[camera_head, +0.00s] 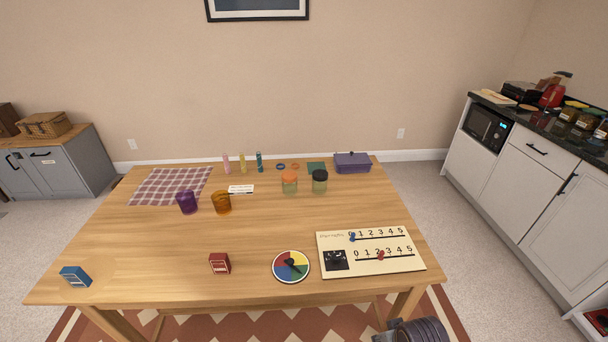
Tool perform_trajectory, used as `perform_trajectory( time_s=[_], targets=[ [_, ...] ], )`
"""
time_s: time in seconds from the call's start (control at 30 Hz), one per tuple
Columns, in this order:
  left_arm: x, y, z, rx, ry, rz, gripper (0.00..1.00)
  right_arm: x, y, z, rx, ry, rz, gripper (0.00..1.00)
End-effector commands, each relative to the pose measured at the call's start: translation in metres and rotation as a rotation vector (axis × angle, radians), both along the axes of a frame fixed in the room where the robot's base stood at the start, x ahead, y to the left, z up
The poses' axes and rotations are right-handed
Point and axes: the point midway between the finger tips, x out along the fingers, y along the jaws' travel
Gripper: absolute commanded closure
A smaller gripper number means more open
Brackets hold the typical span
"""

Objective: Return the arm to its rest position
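Part of my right arm, dark and ribbed, shows at the bottom edge just past the table's near side, with what looks like my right gripper (394,325) at its left end. The fingers are too small and cut off to tell if they are open or shut. My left arm and gripper are not in view. The wooden table (150,240) stands in front of me. No gripper is over the tabletop.
The scoreboard (345,244) with a blue and a red peg lies near the right edge, beside a colour spinner (291,266). Red (220,263) and blue (75,276) boxes sit near the front. Cups, jars (320,182) and a purple container (352,163) stand farther back.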

Motion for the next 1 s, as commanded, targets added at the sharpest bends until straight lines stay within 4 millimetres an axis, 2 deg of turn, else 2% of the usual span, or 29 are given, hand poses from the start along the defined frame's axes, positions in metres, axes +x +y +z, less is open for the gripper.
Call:
perform_trajectory(
  time_s=[0.47, 0.73, 1.0],
  targets=[
    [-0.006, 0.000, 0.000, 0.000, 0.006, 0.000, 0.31, 0.002, -0.002, -0.124, -0.009, 0.039, 0.007, 0.62],
    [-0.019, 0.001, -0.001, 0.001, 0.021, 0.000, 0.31, -0.010, -0.007, -0.192, -0.016, 0.061, 0.012, 0.62],
    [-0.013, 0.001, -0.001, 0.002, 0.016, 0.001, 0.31, -0.032, -0.014, -0.256, -0.022, 0.081, 0.017, 0.62]
  ],
)
